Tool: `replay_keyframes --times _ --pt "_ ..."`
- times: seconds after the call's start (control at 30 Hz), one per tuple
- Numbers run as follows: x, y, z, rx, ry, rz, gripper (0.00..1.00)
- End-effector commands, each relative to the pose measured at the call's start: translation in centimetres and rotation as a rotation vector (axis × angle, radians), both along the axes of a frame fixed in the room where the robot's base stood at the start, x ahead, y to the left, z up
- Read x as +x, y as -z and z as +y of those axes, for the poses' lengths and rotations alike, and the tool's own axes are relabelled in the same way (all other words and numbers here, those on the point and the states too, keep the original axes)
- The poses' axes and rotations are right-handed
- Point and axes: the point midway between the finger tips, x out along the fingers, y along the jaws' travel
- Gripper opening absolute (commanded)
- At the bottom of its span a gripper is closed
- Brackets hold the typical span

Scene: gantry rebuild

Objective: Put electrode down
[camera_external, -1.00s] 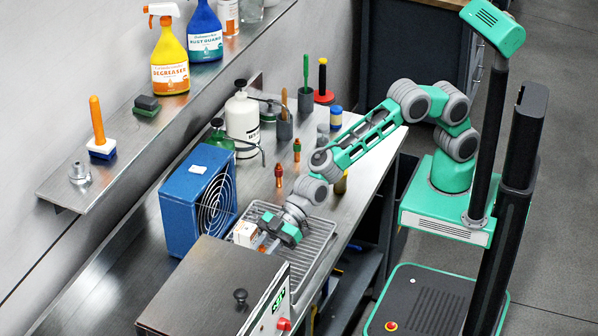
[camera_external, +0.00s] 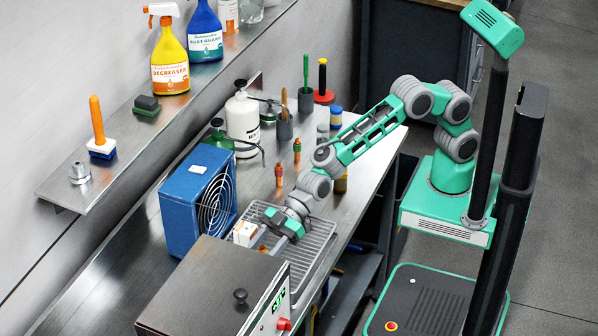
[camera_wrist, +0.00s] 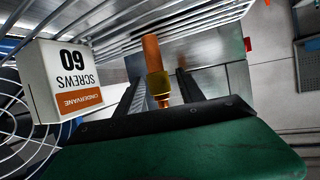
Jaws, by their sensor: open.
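The electrode (camera_wrist: 151,52), a copper rod with a brass-coloured collar, shows in the wrist view between the two dark fingers of my gripper (camera_wrist: 160,80). Gaps show between it and both fingers. The jaws are open around it. In the external view the electrode (camera_external: 262,248) is a small orange bit below my gripper (camera_external: 270,240), at the wire rack (camera_external: 318,238); the hand hides part of it. I cannot tell exactly what it rests on.
A white screws box (camera_external: 244,233) stands close left of my gripper; it also shows in the wrist view (camera_wrist: 62,80). A blue fan (camera_external: 183,208) and a steel-topped machine (camera_external: 205,290) stand nearby. Two small reddish-orange pieces (camera_external: 279,174) (camera_external: 297,150) stand farther back.

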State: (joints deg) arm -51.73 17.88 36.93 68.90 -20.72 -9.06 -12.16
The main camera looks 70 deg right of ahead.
Motion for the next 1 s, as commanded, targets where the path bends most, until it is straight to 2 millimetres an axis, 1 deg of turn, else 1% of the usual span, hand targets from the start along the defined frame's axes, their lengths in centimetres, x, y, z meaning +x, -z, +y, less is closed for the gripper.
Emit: replay_keyframes --times 0.3,0.43,0.6,0.67,0.7,0.73,0.77,0.8,0.83,0.87,0.9,0.97,1.0 --pt "-1.9 -2.7 -6.8 0.001 0.002 -0.001 0.45" --pt "-2.5 -3.6 -8.7 0.001 0.001 -0.001 0.45" --pt "-2.7 -3.9 -9.6 -0.001 0.001 0.0 0.45" --pt "-2.2 -4.0 -10.3 -0.013 0.015 0.004 0.45" --pt "-1.3 -4.1 -11.5 -0.03 0.04 0.008 0.45" --pt "-0.4 -4.1 -12.8 -0.052 0.068 0.016 0.45" --pt "0.7 -4.1 -14.7 -0.079 0.104 0.027 0.45" --pt "2.3 -4.1 -17.8 -0.122 0.165 0.046 0.45" --pt "3.4 -4.0 -20.7 -0.161 0.219 0.068 0.45" --pt "4.4 -3.8 -24.0 -0.203 0.282 0.093 0.45" --pt "5.4 -3.6 -28.6 -0.257 0.37 0.135 0.45" --pt "5.9 -3.0 -35.8 -0.337 0.509 0.21 0.45" --pt "5.5 -2.6 -40.5 -0.383 0.601 0.265 0.45"
